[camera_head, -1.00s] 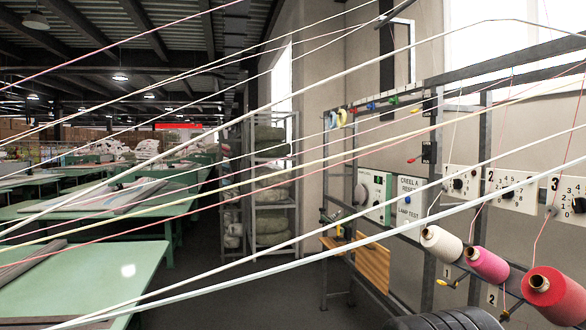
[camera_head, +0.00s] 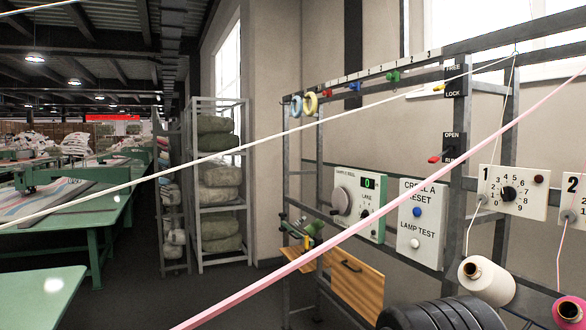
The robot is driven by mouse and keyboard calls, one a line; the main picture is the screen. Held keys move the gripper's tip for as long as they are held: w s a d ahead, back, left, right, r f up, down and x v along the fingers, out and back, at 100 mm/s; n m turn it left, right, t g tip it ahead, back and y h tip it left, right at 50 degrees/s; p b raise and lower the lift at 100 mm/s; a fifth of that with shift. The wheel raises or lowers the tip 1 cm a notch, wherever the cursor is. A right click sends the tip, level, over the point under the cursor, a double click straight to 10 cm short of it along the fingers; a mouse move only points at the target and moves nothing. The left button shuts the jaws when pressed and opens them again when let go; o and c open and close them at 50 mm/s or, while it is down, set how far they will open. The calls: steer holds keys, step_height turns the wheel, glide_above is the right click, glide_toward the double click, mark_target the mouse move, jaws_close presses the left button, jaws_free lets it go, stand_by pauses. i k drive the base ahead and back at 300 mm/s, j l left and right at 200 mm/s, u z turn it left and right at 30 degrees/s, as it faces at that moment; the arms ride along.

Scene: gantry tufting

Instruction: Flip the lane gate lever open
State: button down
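A red-tipped lever (camera_head: 434,159) sticks out to the left from a black plate (camera_head: 454,146) on the metal frame. The plate reads OPEN at its top; the lower word is too small to read surely. The red tip sits level with the lower part of the plate, below the word OPEN. Above it, a yellow-tipped lever (camera_head: 439,87) is on another black plate (camera_head: 456,78) marked FREE and LOCK. No label naming the lane gate is readable. My gripper is not in view.
A pink yarn (camera_head: 330,234) and a white yarn (camera_head: 250,143) cross in front of the frame. Left of the levers are a lane dial box (camera_head: 371,227) and a creel reset panel (camera_head: 408,240).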

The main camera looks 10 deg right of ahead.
mark_target(433, 160)
steer(key=i+j+z, duration=0.1)
steer(key=i, duration=0.25)
steer(key=i+j, duration=0.15)
steer(key=i, duration=0.2)
steer(key=i+j+z, duration=0.15)
steer(key=i, duration=0.2)
